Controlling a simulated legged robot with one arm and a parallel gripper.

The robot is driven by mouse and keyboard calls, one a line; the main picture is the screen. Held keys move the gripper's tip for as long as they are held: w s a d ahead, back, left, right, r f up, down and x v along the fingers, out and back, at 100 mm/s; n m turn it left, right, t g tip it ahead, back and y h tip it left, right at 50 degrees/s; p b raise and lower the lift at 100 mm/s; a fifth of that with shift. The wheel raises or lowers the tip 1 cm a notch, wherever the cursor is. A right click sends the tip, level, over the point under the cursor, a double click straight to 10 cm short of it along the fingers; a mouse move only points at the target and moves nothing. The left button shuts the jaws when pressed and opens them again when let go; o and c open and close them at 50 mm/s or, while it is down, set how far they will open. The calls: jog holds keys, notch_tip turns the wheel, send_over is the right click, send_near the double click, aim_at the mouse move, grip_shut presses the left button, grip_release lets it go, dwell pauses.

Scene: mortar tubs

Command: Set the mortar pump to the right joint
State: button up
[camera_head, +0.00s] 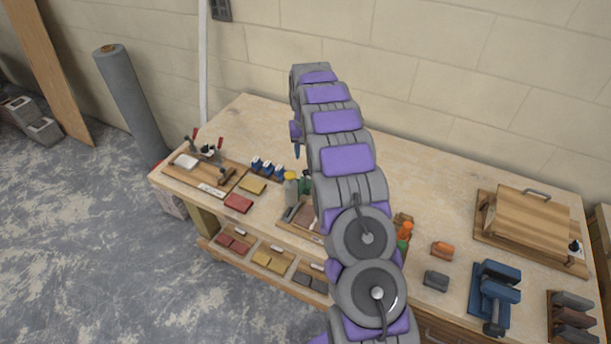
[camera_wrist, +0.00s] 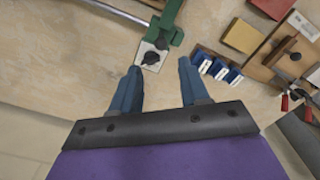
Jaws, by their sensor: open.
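A green tool (camera_wrist: 168,22) with a pale plate (camera_wrist: 151,58) and a black pointer-like knob (camera_wrist: 157,43) lies at the top middle of the wrist view; it may be the mortar pump, but no label is readable. The knob's setting cannot be read surely. A bit of green (camera_head: 305,185) shows beside my arm in the head view, mostly hidden. My gripper (camera_wrist: 158,86) is open and empty, its two blue fingers apart. The plate lies just past the fingertips, nearer the left finger, with no clear contact. In the head view my gripper is mostly hidden behind my arm.
Blue-and-white clips (camera_wrist: 217,67) lie right of the fingers. A wooden board with red-handled clamps (camera_head: 205,172) and coloured blocks (camera_head: 238,203) are at bench left. A lidded wooden box (camera_head: 530,220) and blue tool (camera_head: 494,293) are at right. A wall stands behind the bench.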

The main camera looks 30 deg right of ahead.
aim_at(305, 175)
notch_tip(305, 175, down, 12)
jog(key=shift+a+r+b, duration=0.1)
jog(key=shift+b, duration=0.35)
jog(key=shift+c, duration=0.3)
grip_shut()
